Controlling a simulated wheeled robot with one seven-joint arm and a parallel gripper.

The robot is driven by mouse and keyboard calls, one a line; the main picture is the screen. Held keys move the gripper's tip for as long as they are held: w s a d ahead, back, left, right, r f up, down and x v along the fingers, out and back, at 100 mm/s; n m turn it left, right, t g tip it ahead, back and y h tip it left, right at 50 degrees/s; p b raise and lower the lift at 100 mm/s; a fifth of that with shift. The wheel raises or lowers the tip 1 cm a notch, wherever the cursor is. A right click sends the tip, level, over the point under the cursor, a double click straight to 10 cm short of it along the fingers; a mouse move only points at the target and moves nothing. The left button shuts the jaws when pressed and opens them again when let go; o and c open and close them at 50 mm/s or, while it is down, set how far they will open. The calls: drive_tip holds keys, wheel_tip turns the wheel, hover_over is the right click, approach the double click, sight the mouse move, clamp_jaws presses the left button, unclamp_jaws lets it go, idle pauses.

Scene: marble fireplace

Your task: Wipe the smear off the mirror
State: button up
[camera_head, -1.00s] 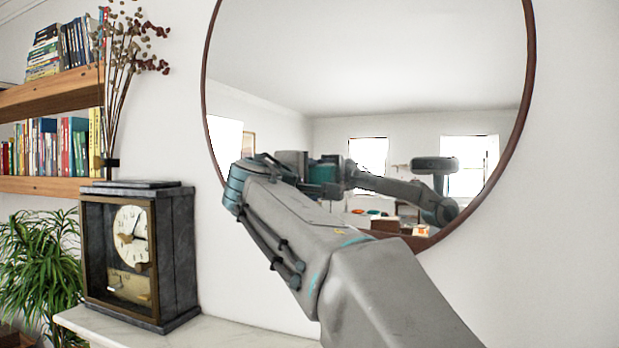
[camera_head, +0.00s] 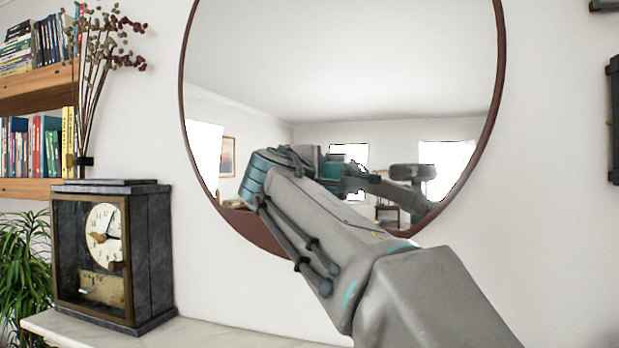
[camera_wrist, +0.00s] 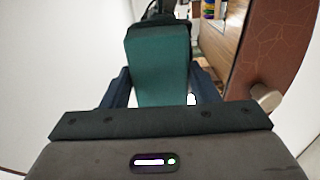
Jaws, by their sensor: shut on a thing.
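The round mirror (camera_head: 330,60) with a thin brown frame hangs on the white wall. I cannot make out a smear on the part that shows; my arm covers its lower part. My gripper (camera_wrist: 158,82) is shut on a teal block-like wiper (camera_wrist: 160,62), which sticks out between the dark fingers. In the head view my arm reaches up in front of the mirror's lower half, and its wrist hides most of the gripper. I cannot tell whether the wiper touches the glass. My arm's reflection shows in the mirror to the right.
A dark mantel clock (camera_head: 112,255) stands on the pale marble mantel (camera_head: 215,335) at left. Dried stems (camera_head: 92,90), a leafy plant (camera_head: 25,265) and bookshelves (camera_head: 30,188) are farther left. Dark objects (camera_head: 613,120) hang at the right edge.

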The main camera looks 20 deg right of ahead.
drive_tip(key=shift+s+d, duration=0.3)
drive_tip(key=shift+d, duration=0.3)
drive_tip(key=w+a, duration=0.4)
drive_tip(key=a, duration=0.2)
drive_tip(key=shift+w+a+r+p, duration=0.2)
drive_tip(key=shift+a+r+p, duration=0.05)
drive_tip(key=shift+p, duration=0.2)
drive_tip(key=b+v, duration=0.2)
drive_tip(key=v, duration=0.4)
idle(0.3)
drive_tip(key=shift+a, duration=0.1)
drive_tip(key=v, duration=0.3)
drive_tip(key=shift+b, duration=0.3)
idle(0.5)
